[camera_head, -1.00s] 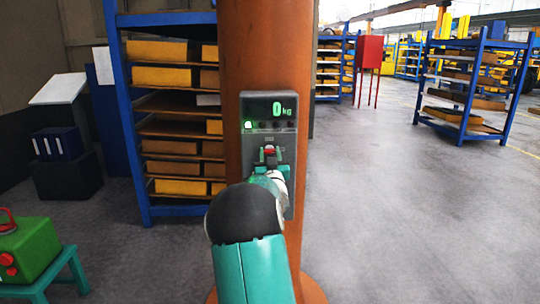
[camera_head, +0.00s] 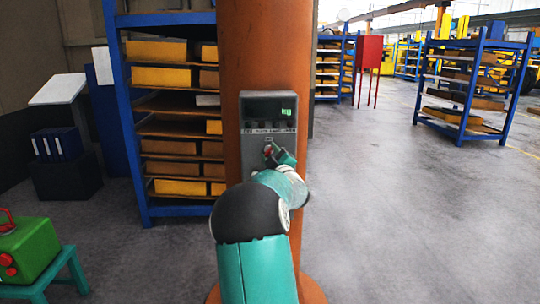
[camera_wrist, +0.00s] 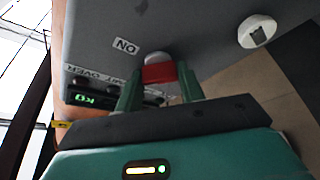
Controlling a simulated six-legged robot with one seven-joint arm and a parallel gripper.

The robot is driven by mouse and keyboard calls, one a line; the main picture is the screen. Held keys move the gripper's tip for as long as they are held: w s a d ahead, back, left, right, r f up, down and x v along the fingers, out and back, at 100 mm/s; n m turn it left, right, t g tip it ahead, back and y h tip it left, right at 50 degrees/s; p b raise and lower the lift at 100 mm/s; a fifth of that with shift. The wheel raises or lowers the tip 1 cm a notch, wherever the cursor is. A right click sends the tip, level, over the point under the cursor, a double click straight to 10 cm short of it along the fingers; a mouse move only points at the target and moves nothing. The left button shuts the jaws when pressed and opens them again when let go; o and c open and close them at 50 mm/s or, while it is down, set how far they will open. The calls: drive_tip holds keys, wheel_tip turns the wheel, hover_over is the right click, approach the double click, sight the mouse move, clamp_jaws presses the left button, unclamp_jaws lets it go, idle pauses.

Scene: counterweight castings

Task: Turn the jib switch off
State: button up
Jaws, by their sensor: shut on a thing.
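A grey switch box (camera_head: 254,178) is mounted on an orange-brown column. Its display (camera_head: 270,107) shows a green "kg" with no digit visible beside it. The red switch handle (camera_head: 268,150) is on the box front below the display. My gripper (camera_head: 275,153) is at the handle, tilted. In the wrist view, my gripper (camera_wrist: 159,84) has its two green fingers shut on the red handle (camera_wrist: 159,72), one on each side. An "ON" label (camera_wrist: 125,46) is on the box next to the handle's grey hub (camera_wrist: 157,57). My arm hides the lower part of the box.
The orange-brown column (camera_head: 265,45) stands straight ahead. A blue rack (camera_head: 128,120) with castings is behind it on the left. A green box (camera_head: 25,247) sits on a teal stool at lower left. The floor (camera_head: 400,220) to the right is clear.

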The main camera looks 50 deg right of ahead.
drive_tip(key=n+y, duration=0.1)
drive_tip(key=n, duration=0.3)
drive_tip(key=shift+y, duration=0.3)
drive_tip(key=shift+n+g+y, duration=0.7)
drive_tip(key=shift+n+g, duration=0.1)
drive_tip(key=shift+n, duration=1.3)
drive_tip(key=o, duration=1)
drive_tip(key=shift+r, duration=0.1)
drive_tip(key=shift+s, duration=0.15)
drive_tip(key=v, duration=1.3)
drive_tip(key=shift+s+a, duration=0.25)
